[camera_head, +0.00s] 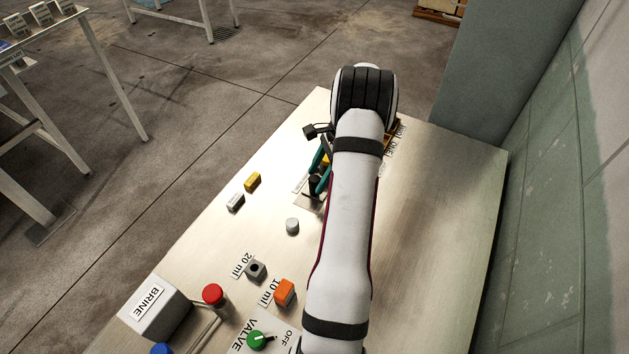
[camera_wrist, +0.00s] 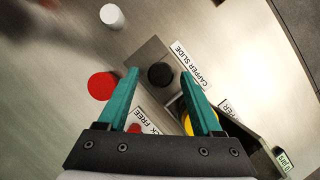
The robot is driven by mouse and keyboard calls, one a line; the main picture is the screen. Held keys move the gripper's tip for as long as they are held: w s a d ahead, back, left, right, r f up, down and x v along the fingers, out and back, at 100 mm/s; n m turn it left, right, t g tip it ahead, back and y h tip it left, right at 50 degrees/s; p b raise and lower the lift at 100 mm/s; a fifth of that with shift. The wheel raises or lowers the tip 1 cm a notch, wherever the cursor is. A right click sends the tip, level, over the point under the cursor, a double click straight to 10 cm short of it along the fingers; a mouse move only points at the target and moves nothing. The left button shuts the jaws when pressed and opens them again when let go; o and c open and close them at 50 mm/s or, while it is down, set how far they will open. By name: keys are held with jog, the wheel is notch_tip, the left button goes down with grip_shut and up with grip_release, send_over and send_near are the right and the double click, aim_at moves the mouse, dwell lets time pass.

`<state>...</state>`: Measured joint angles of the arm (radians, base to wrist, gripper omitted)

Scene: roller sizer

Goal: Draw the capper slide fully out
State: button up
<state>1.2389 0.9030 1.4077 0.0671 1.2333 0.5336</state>
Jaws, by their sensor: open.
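The capper slide shows in the wrist view as a dark grey strip (camera_wrist: 146,53) with a round black knob (camera_wrist: 161,75). The label CAPPER SLIDE (camera_wrist: 193,66) lies beside it. My gripper (camera_wrist: 160,74) has two teal fingers, open, with the knob seen between their tips. Whether either finger touches the knob I cannot tell. In the head view the black knob (camera_head: 314,184) stands by the teal fingers, and my arm hides much of the slide.
A red disc (camera_wrist: 102,86) lies left of my fingers and a yellow round part (camera_wrist: 204,108) lies behind the right one. The table's right side is bare.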

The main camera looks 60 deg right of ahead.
jog(key=shift+x, duration=1.4)
jog(key=shift+c, duration=0.2)
grip_shut()
jog(key=shift+r, duration=0.1)
